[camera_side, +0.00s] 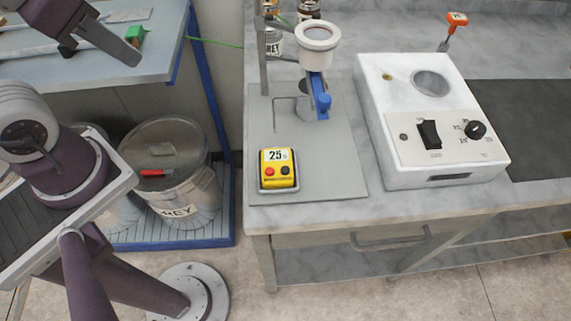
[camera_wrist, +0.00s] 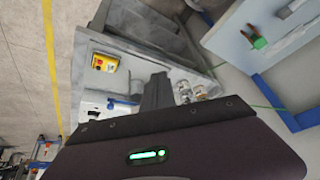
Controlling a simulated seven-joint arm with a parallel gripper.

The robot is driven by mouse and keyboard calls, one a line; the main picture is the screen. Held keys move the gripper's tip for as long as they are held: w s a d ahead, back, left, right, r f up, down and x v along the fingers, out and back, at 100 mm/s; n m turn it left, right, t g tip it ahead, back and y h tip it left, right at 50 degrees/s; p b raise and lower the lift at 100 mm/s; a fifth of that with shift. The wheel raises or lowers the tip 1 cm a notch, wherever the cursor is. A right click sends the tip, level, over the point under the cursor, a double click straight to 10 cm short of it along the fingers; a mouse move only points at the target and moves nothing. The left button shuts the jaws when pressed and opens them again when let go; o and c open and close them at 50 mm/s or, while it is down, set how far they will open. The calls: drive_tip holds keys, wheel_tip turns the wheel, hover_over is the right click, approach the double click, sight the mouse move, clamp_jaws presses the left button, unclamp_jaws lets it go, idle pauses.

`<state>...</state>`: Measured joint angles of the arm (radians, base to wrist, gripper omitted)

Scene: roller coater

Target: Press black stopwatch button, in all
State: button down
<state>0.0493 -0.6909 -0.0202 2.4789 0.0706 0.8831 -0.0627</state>
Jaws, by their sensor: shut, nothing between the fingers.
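The yellow stopwatch (camera_side: 278,158) sits at the front left of the grey base plate on the bench, its display reading 25. A red button is at its left and the black stopwatch button (camera_side: 285,171) at its right. The stopwatch also shows, small, in the wrist view (camera_wrist: 105,62), left of my fingers. My gripper (camera_side: 133,58) is at the upper left in the side view, well away from the stopwatch and above the blue-legged table. Its fingers are shut and empty; they also show in the wrist view (camera_wrist: 157,84).
Behind the stopwatch stands a funnel cup (camera_side: 317,34) on a stand with a blue handle (camera_side: 322,102). A white heater box (camera_side: 432,150) with a switch and knob is to its right. A lidded bucket (camera_side: 170,178) stands on the floor rack. The plate around the stopwatch is clear.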

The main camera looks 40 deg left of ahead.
drive_tip(key=w+d+f+m+y, duration=0.1)
drive_tip(key=w+d+f+m, duration=0.15)
drive_tip(key=w, duration=0.25)
drive_tip(key=m+t+h, duration=0.2)
drive_tip(key=m+h, duration=0.1)
drive_tip(key=m, duration=0.5)
hover_over(283, 171)
wheel_tip(283, 171, down, 5)
drive_tip(key=shift+f, duration=4.4)
drive_tip(key=shift+y, duration=0.3)
drive_tip(key=shift+f, duration=0.4)
